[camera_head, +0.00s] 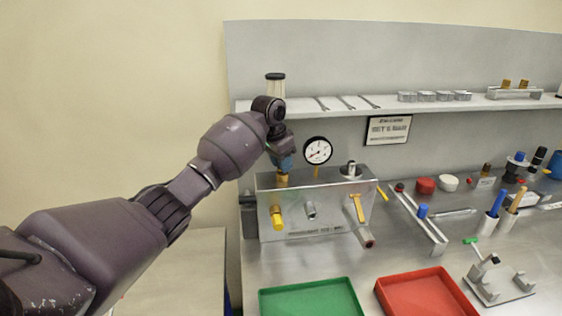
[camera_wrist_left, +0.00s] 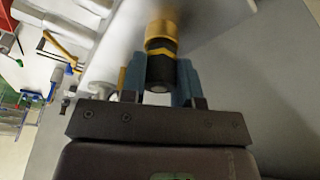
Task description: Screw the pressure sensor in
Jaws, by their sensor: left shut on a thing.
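The metal manifold block (camera_head: 310,208) stands at the left end of the bench, with a round pressure gauge (camera_head: 318,150) and several fittings on it. My left gripper (camera_head: 281,162) points down over the block's top left. In the left wrist view, its blue fingers (camera_wrist_left: 160,82) are shut around the pressure sensor (camera_wrist_left: 159,70), a black cylinder with a yellow-brass collar. Brass (camera_head: 282,181) shows just below the fingertips at the block's top. The fingers hide most of the sensor, and I cannot tell how deep its thread sits. My right gripper is not in view.
A yellow-handled lever (camera_head: 359,208) and a brass fitting (camera_head: 276,217) stick out of the block's front. A green tray (camera_head: 310,301) and a red tray (camera_head: 425,294) lie in front. A shelf (camera_head: 310,106) runs behind, close above my left wrist.

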